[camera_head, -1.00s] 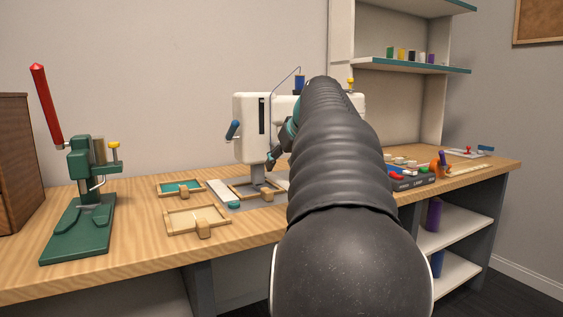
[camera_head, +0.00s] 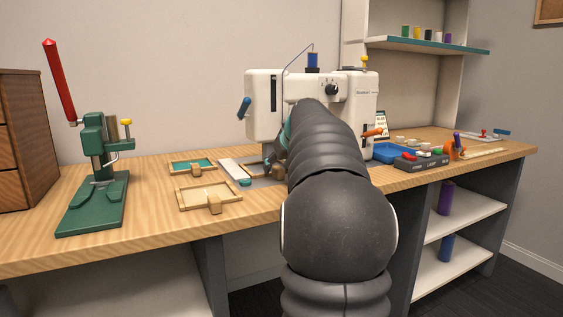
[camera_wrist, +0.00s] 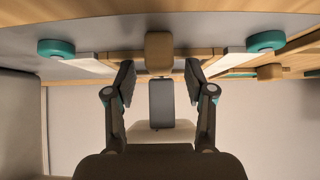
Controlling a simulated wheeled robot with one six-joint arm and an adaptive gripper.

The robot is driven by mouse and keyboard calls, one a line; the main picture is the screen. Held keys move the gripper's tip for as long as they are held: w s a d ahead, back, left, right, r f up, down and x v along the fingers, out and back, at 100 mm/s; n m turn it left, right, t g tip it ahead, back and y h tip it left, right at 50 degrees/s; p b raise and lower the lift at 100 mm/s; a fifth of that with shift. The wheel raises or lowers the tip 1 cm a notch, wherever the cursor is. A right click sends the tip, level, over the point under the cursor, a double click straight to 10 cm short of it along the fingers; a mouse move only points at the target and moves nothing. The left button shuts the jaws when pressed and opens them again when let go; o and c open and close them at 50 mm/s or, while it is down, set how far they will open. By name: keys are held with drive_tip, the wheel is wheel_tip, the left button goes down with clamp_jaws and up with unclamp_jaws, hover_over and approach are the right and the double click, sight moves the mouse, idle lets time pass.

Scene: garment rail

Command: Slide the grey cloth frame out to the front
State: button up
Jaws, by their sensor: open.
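The grey cloth frame (camera_head: 256,163), a wooden frame with a block handle, lies on the sewing machine's bed. My arm hides much of it in the head view. In the wrist view its wooden block (camera_wrist: 159,50) is at the top middle, with the frame's rim (camera_wrist: 90,64) running to either side. My gripper (camera_wrist: 160,70) is open, one finger on each side of the block's line, with gaps visible. The fingertips are close to the block and I see no grip on it. The cloth itself is hardly visible.
The white sewing machine (camera_head: 263,105) stands over the frame. A green-cloth frame (camera_head: 192,167) and a cream-cloth frame (camera_head: 210,196) lie to the left. A green press (camera_head: 95,190) stands further left. A blue tray (camera_head: 386,152) is right of my arm.

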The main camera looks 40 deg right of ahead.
drive_tip(key=shift+f, duration=0.1)
clamp_jaws()
idle(0.3)
